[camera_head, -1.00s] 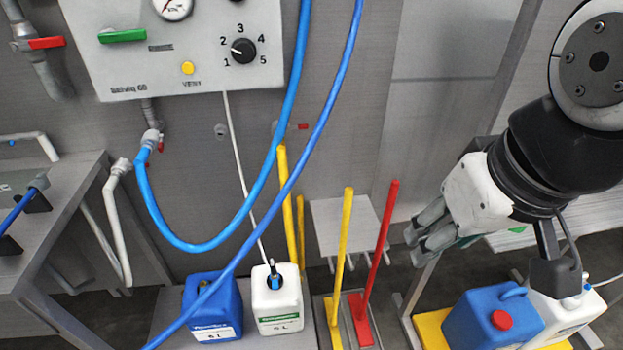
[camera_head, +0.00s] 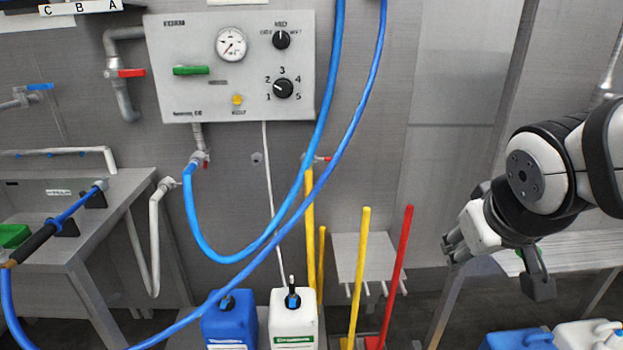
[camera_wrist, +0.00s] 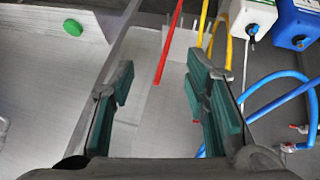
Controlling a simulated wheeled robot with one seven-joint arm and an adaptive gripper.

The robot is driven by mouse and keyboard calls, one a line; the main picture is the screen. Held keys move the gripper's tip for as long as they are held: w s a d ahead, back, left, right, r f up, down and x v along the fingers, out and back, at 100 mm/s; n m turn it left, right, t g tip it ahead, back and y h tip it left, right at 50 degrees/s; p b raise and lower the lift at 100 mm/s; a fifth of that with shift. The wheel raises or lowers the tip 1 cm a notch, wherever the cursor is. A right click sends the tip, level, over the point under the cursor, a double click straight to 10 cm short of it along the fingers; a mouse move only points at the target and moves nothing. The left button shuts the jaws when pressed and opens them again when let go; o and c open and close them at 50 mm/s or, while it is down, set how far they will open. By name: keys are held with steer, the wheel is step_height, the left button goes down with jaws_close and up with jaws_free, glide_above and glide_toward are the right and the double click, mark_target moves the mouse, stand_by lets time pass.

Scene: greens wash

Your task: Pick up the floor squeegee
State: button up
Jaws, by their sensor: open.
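A blue canister (camera_head: 228,322) and a white canister (camera_head: 293,322) stand left of the handles. A sink bench (camera_head: 90,240) is left. More canisters (camera_head: 520,340) are low right.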

steer(key=w+d+f+n+t+b, duration=0.1)
steer(key=w+d+f+t+b, duration=0.2)
steer(key=w+f, duration=0.45)
steer(key=n+t+y+b, duration=0.4)
steer(key=t+y+b, duration=0.3)
steer(key=y+b, duration=0.65)
glide_toward(367, 233)
steer(key=w+a+h+b, duration=0.1)
steer(key=w+a+r+b, duration=0.1)
steer(key=w, duration=0.1)
steer(key=w+a+h+b, duration=0.1)
steer(key=b, duration=0.1)
steer(key=shift+w+a+r+h, duration=0.3)
steer(key=shift+w+a+h, duration=0.05)
steer(key=b+x, duration=0.2)
steer(key=x, duration=0.3)
steer(key=shift+w+f, duration=0.1)
steer(key=shift+f, duration=0.1)
jaws_close()
